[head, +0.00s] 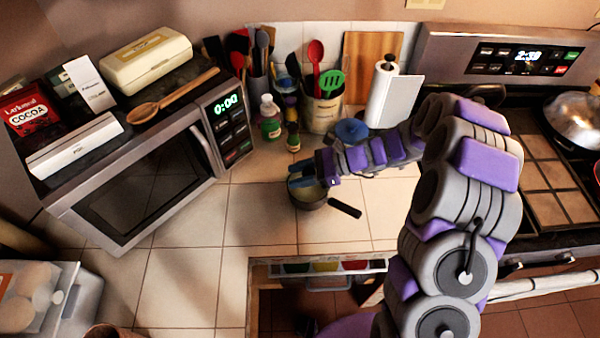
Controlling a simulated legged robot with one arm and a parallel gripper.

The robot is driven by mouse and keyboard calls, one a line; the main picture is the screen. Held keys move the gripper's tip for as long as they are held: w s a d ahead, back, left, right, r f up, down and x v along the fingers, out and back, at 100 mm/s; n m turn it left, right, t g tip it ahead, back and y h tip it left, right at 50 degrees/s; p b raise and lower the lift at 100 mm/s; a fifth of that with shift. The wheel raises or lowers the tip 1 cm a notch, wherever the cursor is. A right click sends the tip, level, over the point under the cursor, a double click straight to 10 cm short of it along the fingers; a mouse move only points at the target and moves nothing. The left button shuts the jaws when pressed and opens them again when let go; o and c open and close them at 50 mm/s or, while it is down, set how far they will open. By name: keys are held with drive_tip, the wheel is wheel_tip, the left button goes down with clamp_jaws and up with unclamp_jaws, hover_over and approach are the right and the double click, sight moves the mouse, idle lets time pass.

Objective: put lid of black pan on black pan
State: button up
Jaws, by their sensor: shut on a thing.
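The small black pan (312,203) stands on the tiled counter in the middle of the head view. Its dark handle (345,207) points to the lower right. My gripper (301,183) has blue fingers and reaches in from the right, at the left part of the pan's top. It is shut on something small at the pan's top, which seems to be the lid. The lid's outline is hard to make out, and my fingers and wrist hide part of the pan's rim. I cannot tell whether the lid sits flat on the rim.
A microwave (130,180) stands at the left. Bottles (270,122), a utensil crock (322,112) and a paper towel roll (381,95) stand behind the pan. An open drawer (325,268) is in front. The stove (545,160) is at the right. Counter left of the pan is clear.

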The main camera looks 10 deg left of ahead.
drive_tip(key=shift+a+f, duration=0.15)
drive_tip(key=o, duration=1.2)
drive_tip(key=shift+d, duration=0.25)
drive_tip(key=shift+c, duration=0.2)
drive_tip(key=shift+w+d+r, duration=0.15)
drive_tip(key=shift+d+r, duration=0.05)
drive_tip(key=shift+r, duration=0.3)
drive_tip(key=p+v, duration=0.2)
drive_tip(key=v, duration=0.9)
drive_tip(key=shift+d+p, duration=0.2)
drive_tip(key=shift+p, duration=0.2)
drive_tip(key=shift+r, duration=0.1)
